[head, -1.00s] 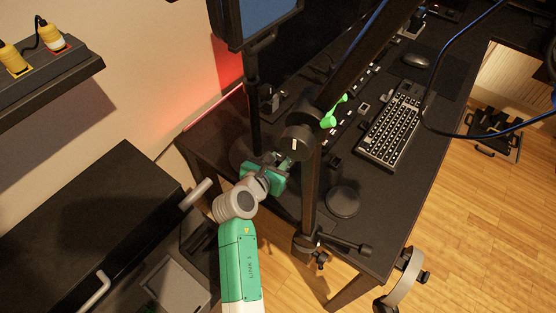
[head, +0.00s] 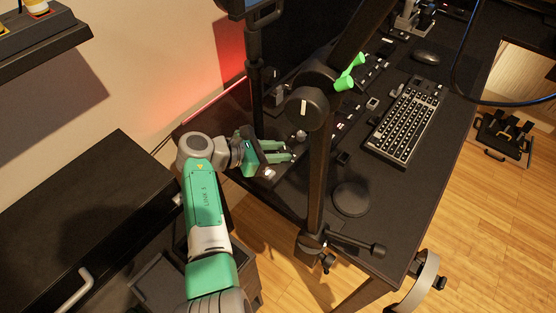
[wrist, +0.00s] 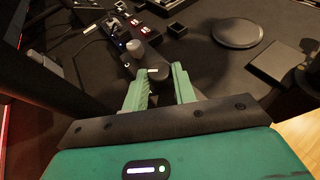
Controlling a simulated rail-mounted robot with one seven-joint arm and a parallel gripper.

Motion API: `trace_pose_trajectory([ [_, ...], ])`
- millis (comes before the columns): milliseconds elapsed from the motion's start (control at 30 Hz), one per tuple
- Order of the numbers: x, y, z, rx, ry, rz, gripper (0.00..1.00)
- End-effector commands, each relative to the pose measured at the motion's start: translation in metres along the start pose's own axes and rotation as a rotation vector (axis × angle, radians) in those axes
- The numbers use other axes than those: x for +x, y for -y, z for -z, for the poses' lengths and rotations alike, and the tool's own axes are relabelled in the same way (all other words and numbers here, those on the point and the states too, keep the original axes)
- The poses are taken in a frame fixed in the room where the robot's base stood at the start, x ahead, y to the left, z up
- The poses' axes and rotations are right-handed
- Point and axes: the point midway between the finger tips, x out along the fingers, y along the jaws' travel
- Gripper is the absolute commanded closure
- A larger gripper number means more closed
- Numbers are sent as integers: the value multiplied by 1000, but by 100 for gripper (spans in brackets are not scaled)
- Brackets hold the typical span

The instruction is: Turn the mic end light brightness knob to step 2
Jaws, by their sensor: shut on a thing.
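In the wrist view, a small dark round knob (wrist: 158,72) with a white mark sits between my green fingertips. My gripper (wrist: 160,78) is shut on this dark knob. In the head view, my gripper (head: 289,150) reaches in from the left, its fingers pointing right over the near left part of the desk, and the held knob is hard to make out. A grey knob (wrist: 135,48) stands just beyond the fingertips, and it also shows in the head view (head: 301,136). A large black round knob (head: 306,108) with a white line is on the boom stand. No labels are readable.
The boom pole (head: 316,190) rises just right of my fingers. A round black disc (head: 351,198) lies on the desk (head: 372,230). A keyboard (head: 405,122) and mouse (head: 426,57) lie farther right. A monitor stand post (head: 255,75) stands behind my gripper.

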Motion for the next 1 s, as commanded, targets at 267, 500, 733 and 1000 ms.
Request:
trace_pose_trajectory([
  [267, 1, -2, 1, 23, -1, 54, 96],
  [500, 0, -1, 0, 25, -2, 61, 96],
  [733, 0, -1, 0, 24, -2, 61, 65],
  [1000, 0, -1, 0, 24, -2, 60, 51],
])
